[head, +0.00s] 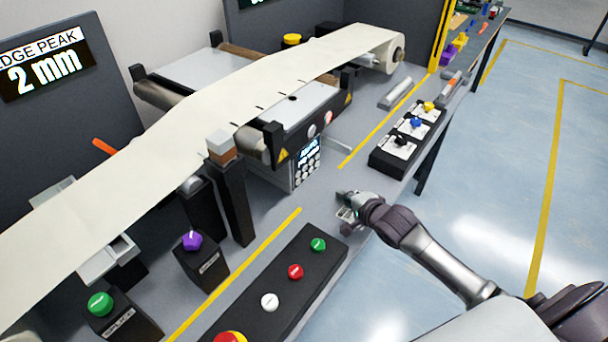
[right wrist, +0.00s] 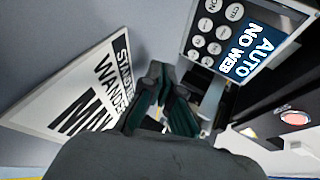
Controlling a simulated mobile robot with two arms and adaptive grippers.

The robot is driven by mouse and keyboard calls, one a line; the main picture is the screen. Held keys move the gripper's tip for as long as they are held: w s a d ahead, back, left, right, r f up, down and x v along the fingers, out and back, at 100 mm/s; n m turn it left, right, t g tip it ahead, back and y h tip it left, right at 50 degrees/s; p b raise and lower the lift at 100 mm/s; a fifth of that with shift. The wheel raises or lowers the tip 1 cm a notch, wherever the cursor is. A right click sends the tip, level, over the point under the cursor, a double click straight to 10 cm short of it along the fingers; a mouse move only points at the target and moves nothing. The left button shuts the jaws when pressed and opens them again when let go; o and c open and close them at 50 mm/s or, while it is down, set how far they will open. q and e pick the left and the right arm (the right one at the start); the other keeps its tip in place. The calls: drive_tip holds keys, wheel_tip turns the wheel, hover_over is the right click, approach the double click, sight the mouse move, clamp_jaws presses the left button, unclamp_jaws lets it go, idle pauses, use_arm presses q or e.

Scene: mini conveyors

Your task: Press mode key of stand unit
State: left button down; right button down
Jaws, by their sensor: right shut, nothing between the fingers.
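The stand unit's control panel (head: 307,160) has a small lit screen and several round white keys. It sits on the front of the unit under the web. In the right wrist view the screen (right wrist: 250,45) reads AUTO and NO WEB, with the keys (right wrist: 213,30) beside it. Only some key labels are legible, and I cannot tell which is the mode key. My right gripper (head: 347,207) is shut and empty, to the right of and nearer than the panel. In the right wrist view its fingers (right wrist: 165,88) are below and left of the keys, apart from them.
A white web (head: 200,105) runs across the rollers. A black button box (head: 285,285) with green, red and white buttons lies in front. A switch box (head: 383,160) stands to the right. A white lettered plate (right wrist: 75,90) is left in the wrist view.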

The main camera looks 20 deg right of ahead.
sight(322, 192)
drive_tip(key=shift+w+a+f, duration=0.1)
drive_tip(key=shift+w+a, duration=0.1)
drive_tip(key=shift+w, duration=0.1)
drive_tip(key=w+a+b, duration=0.1)
drive_tip(key=w, duration=0.1)
drive_tip(key=w+a+b, duration=0.2)
drive_tip(key=w, duration=0.1)
drive_tip(key=shift+w+a, duration=0.15)
drive_tip(key=shift+w, duration=0.2)
drive_tip(key=shift+w+a, duration=0.45)
drive_tip(key=shift+w, duration=0.25)
idle(0.4)
drive_tip(key=shift+w, duration=0.1)
drive_tip(key=shift+w+a, duration=0.2)
drive_tip(key=shift+w, duration=0.1)
